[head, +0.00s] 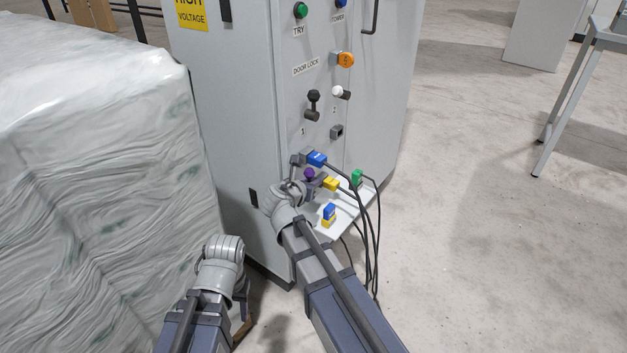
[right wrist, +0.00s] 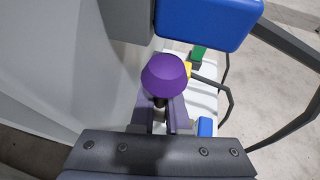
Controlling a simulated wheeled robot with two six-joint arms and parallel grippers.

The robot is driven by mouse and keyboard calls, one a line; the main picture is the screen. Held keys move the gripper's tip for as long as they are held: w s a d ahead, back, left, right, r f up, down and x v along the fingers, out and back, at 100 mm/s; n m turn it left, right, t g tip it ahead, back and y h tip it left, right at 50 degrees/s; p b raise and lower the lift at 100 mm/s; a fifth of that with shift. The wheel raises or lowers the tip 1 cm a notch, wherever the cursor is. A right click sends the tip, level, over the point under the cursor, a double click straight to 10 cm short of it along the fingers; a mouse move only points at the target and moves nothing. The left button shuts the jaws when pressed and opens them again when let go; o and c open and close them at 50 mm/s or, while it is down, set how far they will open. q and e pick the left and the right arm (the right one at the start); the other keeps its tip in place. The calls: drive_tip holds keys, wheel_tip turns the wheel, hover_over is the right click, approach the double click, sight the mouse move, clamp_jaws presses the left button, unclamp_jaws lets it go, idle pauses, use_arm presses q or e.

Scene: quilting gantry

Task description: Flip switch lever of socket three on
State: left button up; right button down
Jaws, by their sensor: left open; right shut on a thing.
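A lever with a purple knob (head: 309,174) sticks out low on the front of the grey cabinet, below two other levers. In the right wrist view the purple knob (right wrist: 165,76) stands on a short dark stem. My right gripper (head: 301,184) is at this lever and shut on it, just below the knob; its wrist hides part of the socket. No number three label can be read. My left gripper (head: 241,300) hangs low at the left, open and empty, away from the cabinet front.
Above are a black-knobbed lever (head: 313,97) and a white-knobbed lever (head: 338,91). A blue plug (head: 317,159) sits close above the purple knob. Yellow (head: 331,184) and green (head: 357,178) plugs, a shelf (head: 346,218) and hanging cables are to the right. A wrapped pallet (head: 100,200) stands left.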

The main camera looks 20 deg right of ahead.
drive_tip(key=c, duration=1.2)
unclamp_jaws()
drive_tip(key=p+v, duration=0.3)
drive_tip(key=v, duration=0.4)
drive_tip(key=shift+s+a+r, duration=0.2)
drive_tip(key=shift+s, duration=0.05)
